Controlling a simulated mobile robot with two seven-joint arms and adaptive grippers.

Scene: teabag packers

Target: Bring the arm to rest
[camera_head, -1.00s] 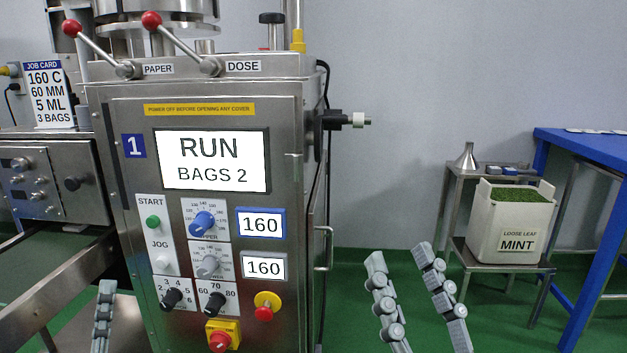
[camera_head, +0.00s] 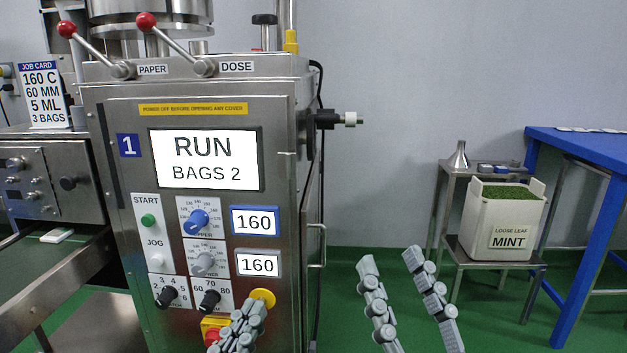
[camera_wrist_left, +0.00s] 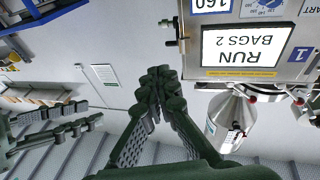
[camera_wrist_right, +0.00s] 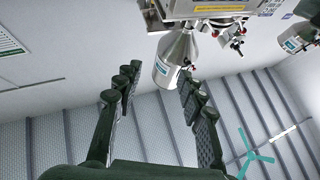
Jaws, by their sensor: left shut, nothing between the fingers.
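My left gripper (camera_head: 252,310) is at the bottom of the head view, in front of the lower part of the machine's front panel. Its fingers are together and empty. It partly covers the yellow-and-red stop button (camera_head: 212,329). In the left wrist view its fingertips (camera_wrist_left: 160,82) meet, with the upside-down screen beyond to the right. My right gripper (camera_head: 390,259) stands upright to the right of the machine, its fingers apart with nothing between them. In the right wrist view its two fingers (camera_wrist_right: 157,78) are spread wide.
The machine's screen (camera_head: 205,160) reads RUN, BAGS 2. A small white item (camera_head: 57,235) lies on the green belt at left. A mint bin (camera_head: 508,220) stands on a steel stand at right, near a blue table (camera_head: 580,148). Floor between machine and stand looks clear.

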